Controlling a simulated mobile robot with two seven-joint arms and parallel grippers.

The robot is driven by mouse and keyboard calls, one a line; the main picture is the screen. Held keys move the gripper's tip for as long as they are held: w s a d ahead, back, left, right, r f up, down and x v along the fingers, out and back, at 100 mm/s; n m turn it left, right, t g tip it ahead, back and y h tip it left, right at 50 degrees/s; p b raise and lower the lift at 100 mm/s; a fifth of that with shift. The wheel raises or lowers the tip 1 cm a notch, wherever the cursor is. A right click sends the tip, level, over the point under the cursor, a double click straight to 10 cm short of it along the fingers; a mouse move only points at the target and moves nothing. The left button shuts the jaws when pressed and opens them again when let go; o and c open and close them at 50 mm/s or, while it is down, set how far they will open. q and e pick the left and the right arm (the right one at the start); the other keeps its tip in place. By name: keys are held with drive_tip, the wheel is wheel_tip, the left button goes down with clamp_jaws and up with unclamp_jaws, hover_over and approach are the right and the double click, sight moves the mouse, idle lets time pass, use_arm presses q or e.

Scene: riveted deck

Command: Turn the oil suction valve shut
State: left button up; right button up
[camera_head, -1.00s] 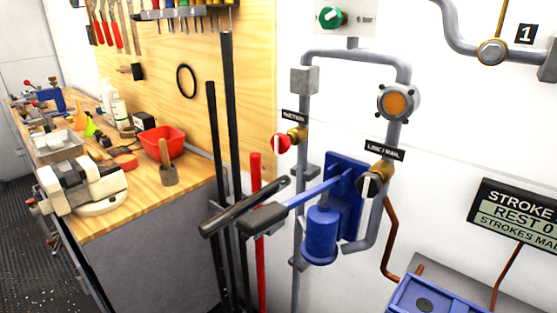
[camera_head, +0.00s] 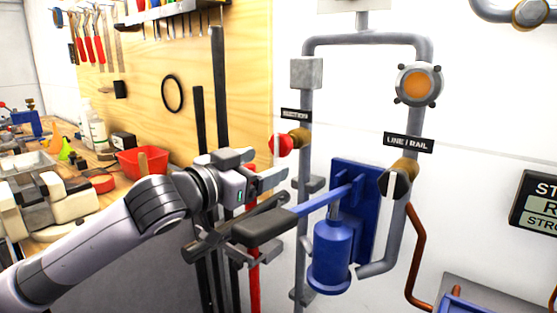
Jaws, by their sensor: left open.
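A valve with a red knob and a white pointer bar (camera_head: 281,145) sits on a brass stub on the left grey pipe, under a small black label I cannot read. A second valve with a black and white knob (camera_head: 394,184) sits on the right pipe under a label reading LINE / RAIL. I cannot tell from the labels which is the oil suction valve. My left gripper (camera_head: 274,172) is open and empty, just below and left of the red knob, with a gap visible between them. My right gripper is not in view.
A blue hand pump (camera_head: 331,255) with a dark-gripped lever (camera_head: 265,226) juts out below my left gripper. Upright black bars (camera_head: 221,95) and a red bar (camera_head: 254,285) stand behind my arm. A workbench with a red bin (camera_head: 141,161) is at left.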

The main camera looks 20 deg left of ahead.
sight(276, 146)
use_arm(q)
drive_tip(key=shift+w+d+r, duration=0.25)
drive_tip(key=shift+w+r, duration=0.05)
drive_tip(key=shift+w, duration=0.8)
drive_tip(key=shift+w+d+r, duration=0.25)
drive_tip(key=shift+w+r, duration=0.1)
drive_tip(key=shift+w, duration=0.7)
drive_tip(key=shift+w+d+r, duration=0.25)
drive_tip(key=shift+w+r, duration=0.05)
drive_tip(key=shift+w, duration=0.8)
drive_tip(key=c, duration=1)
